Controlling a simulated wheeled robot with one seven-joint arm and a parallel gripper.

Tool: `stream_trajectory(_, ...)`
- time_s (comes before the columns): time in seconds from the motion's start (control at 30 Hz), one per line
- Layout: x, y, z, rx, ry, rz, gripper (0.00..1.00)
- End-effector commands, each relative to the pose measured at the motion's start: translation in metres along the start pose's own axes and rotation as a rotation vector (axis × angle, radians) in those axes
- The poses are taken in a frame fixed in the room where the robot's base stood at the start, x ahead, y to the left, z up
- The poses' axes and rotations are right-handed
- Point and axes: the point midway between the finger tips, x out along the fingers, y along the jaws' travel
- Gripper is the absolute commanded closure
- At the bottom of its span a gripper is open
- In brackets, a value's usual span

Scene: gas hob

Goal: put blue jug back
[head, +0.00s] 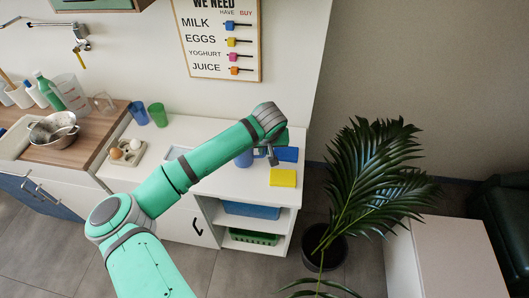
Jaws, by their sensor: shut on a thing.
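A blue jug (244,158) shows in part behind my forearm, at the right end of the white counter. My arm reaches over the counter, and my gripper (272,157) points down beside the jug. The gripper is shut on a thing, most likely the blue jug. The fingers and their contact with it are largely hidden by my wrist. I cannot tell whether the jug touches the counter.
A blue block (288,154) and a yellow block (283,178) lie close to my gripper. A blue cup (138,113), a green cup (157,115) and an egg tray (127,151) stand left on the counter (205,130). A potted palm (325,250) stands right.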

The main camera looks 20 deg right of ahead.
Motion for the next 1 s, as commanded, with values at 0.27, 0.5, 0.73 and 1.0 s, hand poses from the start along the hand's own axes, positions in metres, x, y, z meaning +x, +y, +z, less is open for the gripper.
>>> stream_trajectory(0.27,0.015,0.0,0.006,-0.001,0.002,0.0,1.0)
stream_trajectory(0.5,0.017,0.0,0.007,-0.002,0.001,0.0,1.0)
stream_trajectory(0.73,0.018,0.0,0.008,-0.002,0.0,0.0,0.72)
stream_trajectory(1.0,0.016,0.0,0.007,-0.001,0.001,-0.001,0.72)
